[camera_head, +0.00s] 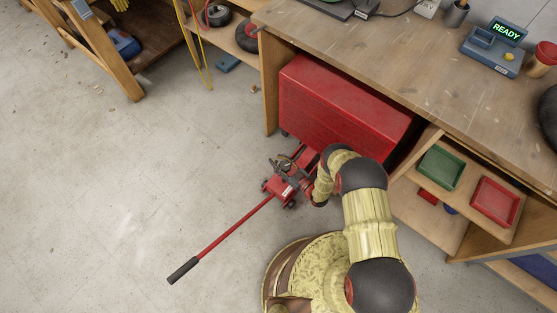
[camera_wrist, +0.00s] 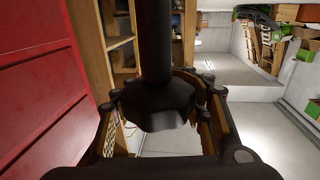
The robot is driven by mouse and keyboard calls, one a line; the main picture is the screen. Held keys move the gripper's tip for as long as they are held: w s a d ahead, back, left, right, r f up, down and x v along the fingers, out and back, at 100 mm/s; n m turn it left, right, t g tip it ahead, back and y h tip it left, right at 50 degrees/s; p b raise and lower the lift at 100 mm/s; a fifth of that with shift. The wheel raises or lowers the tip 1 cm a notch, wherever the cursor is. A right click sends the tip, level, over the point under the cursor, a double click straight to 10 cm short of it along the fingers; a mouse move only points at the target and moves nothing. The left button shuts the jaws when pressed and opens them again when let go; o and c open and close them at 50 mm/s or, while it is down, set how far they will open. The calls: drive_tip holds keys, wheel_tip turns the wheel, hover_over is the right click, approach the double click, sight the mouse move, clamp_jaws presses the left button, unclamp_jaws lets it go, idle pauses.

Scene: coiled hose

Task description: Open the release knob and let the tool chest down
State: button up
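The red tool chest (camera_head: 340,105) stands below the workbench top, and its red side fills the left of the wrist view (camera_wrist: 40,75). A red floor jack (camera_head: 283,187) is at the chest's near lower edge, with its long handle (camera_head: 235,227) reaching down-left to a black grip. My gripper (camera_head: 293,170) is over the jack, partly merged with it in the head view. In the wrist view, a dark faceted knob (camera_wrist: 163,108) on a dark shaft sits between the fingers of my gripper (camera_wrist: 165,125). Whether the fingers press on it is unclear.
The workbench (camera_head: 400,65) overhangs the chest. Shelves with a green tray (camera_head: 440,167) and a red tray (camera_head: 494,202) stand to the right. A wooden rack (camera_head: 110,50) is at upper left. The floor (camera_head: 110,190) on the left is clear.

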sight(289, 170)
drive_tip(key=o, duration=0.4)
drive_tip(key=v, duration=1.2)
drive_tip(key=shift+r, duration=0.1)
idle(0.4)
